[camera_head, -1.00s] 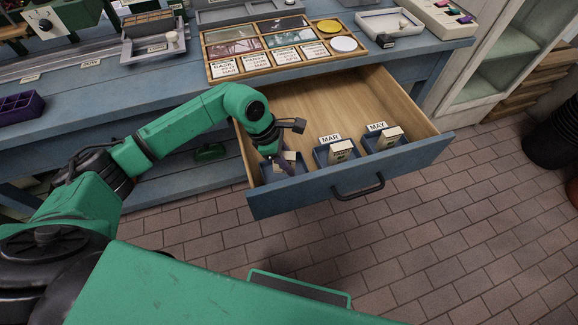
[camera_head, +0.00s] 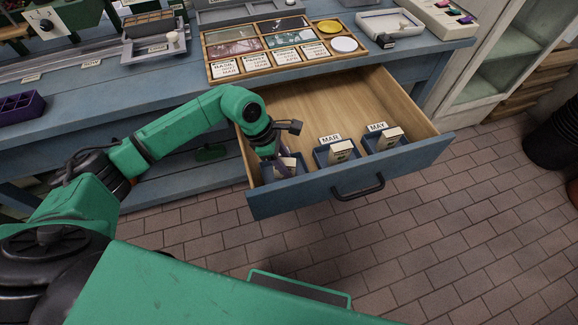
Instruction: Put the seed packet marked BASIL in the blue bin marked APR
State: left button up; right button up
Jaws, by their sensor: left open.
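An open blue drawer (camera_head: 405,157) holds three small blue bins in a row along its front. The middle bin (camera_head: 322,158) carries a MAR label and the right bin (camera_head: 369,145) a MAY label. The left bin (camera_head: 269,174) is partly covered by my arm and its label is hidden. A pale packet (camera_head: 290,162) stands in or at that left bin; its print cannot be read. My left gripper (camera_head: 279,161) is open, reaching down right beside this packet. Whether they touch cannot be told. My right gripper is not in view.
The MAR and MAY bins each hold a pale packet. A wooden tray (camera_head: 208,58) with cards, pictures and two round discs lies on the blue workbench (camera_head: 165,98) behind. The drawer's rear is empty. A brick floor (camera_head: 430,240) lies in front.

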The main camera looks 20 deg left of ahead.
pick_arm(q)
jog(key=v, duration=1)
